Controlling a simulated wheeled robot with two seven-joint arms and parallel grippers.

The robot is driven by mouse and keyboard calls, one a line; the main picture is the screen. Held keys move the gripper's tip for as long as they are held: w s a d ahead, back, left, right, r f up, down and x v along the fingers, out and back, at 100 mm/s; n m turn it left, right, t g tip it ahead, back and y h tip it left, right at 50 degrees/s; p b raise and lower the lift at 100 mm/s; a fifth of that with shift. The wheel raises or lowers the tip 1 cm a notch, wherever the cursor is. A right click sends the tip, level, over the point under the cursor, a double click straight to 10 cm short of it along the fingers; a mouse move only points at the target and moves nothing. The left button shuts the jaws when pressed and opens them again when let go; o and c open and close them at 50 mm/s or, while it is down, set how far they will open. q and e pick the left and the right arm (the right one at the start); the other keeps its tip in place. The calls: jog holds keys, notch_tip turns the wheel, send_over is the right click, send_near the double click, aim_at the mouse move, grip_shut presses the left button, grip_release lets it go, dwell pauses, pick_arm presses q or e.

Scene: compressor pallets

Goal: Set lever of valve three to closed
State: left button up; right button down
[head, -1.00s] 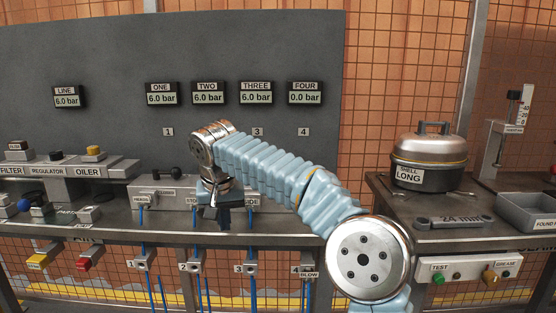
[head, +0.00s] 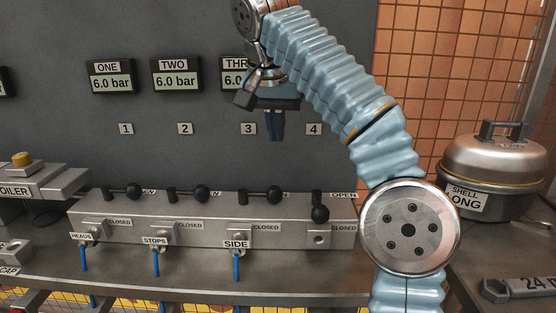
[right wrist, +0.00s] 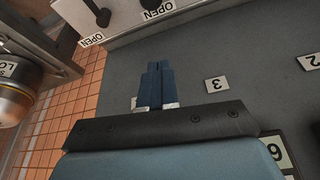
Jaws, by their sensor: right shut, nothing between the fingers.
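The grey valve block (head: 210,232) lies on the bench in the head view. The black lever of valve three (head: 262,194), above the SIDE tag, points sideways to the right, its ball partly covering the OPEN label. The CLOSED label (head: 267,227) is below it. My right gripper (head: 275,138) is shut and empty, fingers down, above the block and apart from the lever, between number plates 3 and 4. In the right wrist view its blue fingers (right wrist: 157,66) are together, with OPEN labels beyond them. My left gripper is not in view.
Levers one (head: 122,192) and two (head: 188,193) also point right. Lever four (head: 320,207) points down toward its CLOSED label. Pressure displays (head: 176,75) hang on the grey panel. A shell pot (head: 492,165) stands at the right, beyond my right arm.

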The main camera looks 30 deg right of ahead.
aim_at(260, 195)
jog(key=b+x, duration=0.1)
jog(key=x, duration=0.8)
jog(key=shift+w+d+f+b, duration=0.1)
jog(key=shift+d+f+b, duration=0.15)
jog(key=shift+b, duration=0.15)
jog(key=shift+s+a+f+b, duration=0.2)
jog(key=shift+s+a, duration=0.3)
jog(key=shift+s, duration=0.05)
jog(key=shift+s+a+f+b, duration=0.2)
jog(key=shift+s+a+f, duration=0.05)
jog(key=shift+s+a, duration=0.6)
